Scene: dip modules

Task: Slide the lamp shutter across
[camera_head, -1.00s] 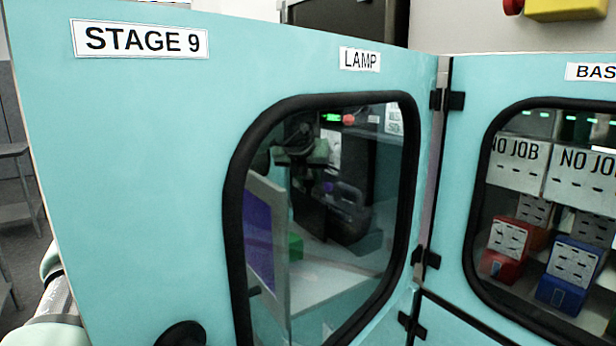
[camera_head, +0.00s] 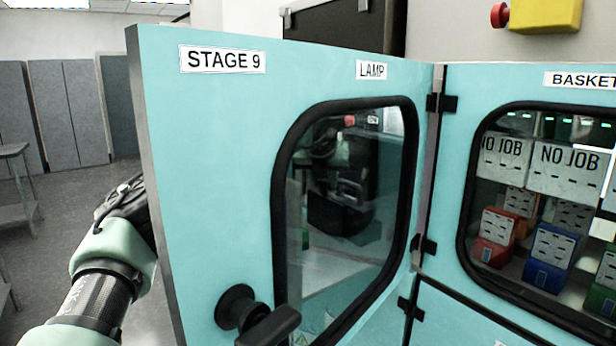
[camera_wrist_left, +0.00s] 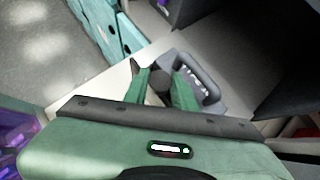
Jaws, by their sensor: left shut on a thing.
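The teal door (camera_head: 215,190) labelled LAMP and STAGE 9 stands open, with a black-framed window (camera_head: 350,200). My left arm reaches in behind the door's left edge, so my left gripper is hidden in the head view. In the left wrist view its two green fingers (camera_wrist_left: 162,92) are close together over a pale surface. Purple (camera_wrist_left: 12,150) shows at the lower left of that view. I cannot pick out the lamp shutter for certain. My right gripper is not in view.
A black knob (camera_head: 237,307) sticks out from the door front. To the right is a closed BASKET door (camera_head: 450,190) with a window. Open floor (camera_head: 90,190) lies to the left.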

